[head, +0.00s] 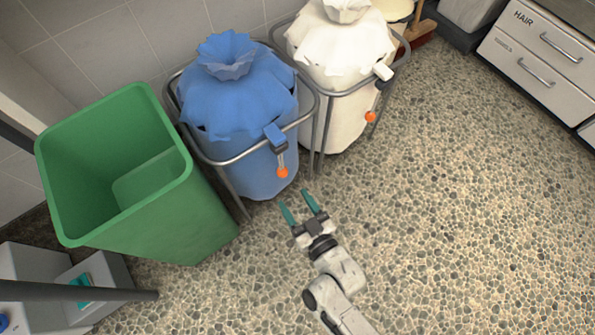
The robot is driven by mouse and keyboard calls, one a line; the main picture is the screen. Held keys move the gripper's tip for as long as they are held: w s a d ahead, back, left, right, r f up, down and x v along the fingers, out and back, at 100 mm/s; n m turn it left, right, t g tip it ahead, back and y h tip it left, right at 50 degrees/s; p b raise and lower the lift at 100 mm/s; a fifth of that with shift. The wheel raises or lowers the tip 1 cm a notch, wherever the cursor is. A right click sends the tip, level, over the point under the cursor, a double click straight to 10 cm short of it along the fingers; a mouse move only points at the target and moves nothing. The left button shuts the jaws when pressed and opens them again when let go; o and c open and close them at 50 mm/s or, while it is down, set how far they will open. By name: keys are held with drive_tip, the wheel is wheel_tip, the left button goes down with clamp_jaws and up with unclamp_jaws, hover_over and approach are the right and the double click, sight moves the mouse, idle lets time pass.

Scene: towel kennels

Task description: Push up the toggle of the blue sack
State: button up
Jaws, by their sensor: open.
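The blue sack (240,95) hangs in a grey metal ring stand, its top gathered into a ruffle. Its toggle has a blue block (275,136) at the ring's front, and a short lever hangs down from it to an orange ball (282,173). The lever points downward. My gripper (297,197) is open and empty, with two teal fingers pointing toward the blue sack. In the picture the fingertips are just below the orange ball and appear apart from it; the exact depth gap cannot be told.
A green open bin (190,215) stands left of the blue sack. A white sack (340,60) in a similar stand, with its own orange ball (370,117), stands to the right. Drawers marked HAIR (540,50) are at upper right. The pebbled floor (460,200) at right is clear.

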sight(285, 176)
drive_tip(key=shift+m+t, duration=0.3)
drive_tip(key=shift+t, duration=0.3)
drive_tip(key=w+a+b, duration=0.1)
drive_tip(key=w, duration=0.2)
drive_tip(key=w+a+f+b, duration=0.1)
drive_tip(key=w, duration=0.3)
drive_tip(key=w+a+f+b, duration=0.1)
drive_tip(key=w+b, duration=0.1)
drive_tip(key=w, duration=0.1)
drive_tip(key=shift+w+a+f, duration=0.1)
drive_tip(key=shift+w+a, duration=0.05)
drive_tip(key=shift+a, duration=0.05)
drive_tip(key=shift+c, duration=0.4)
clamp_jaws()
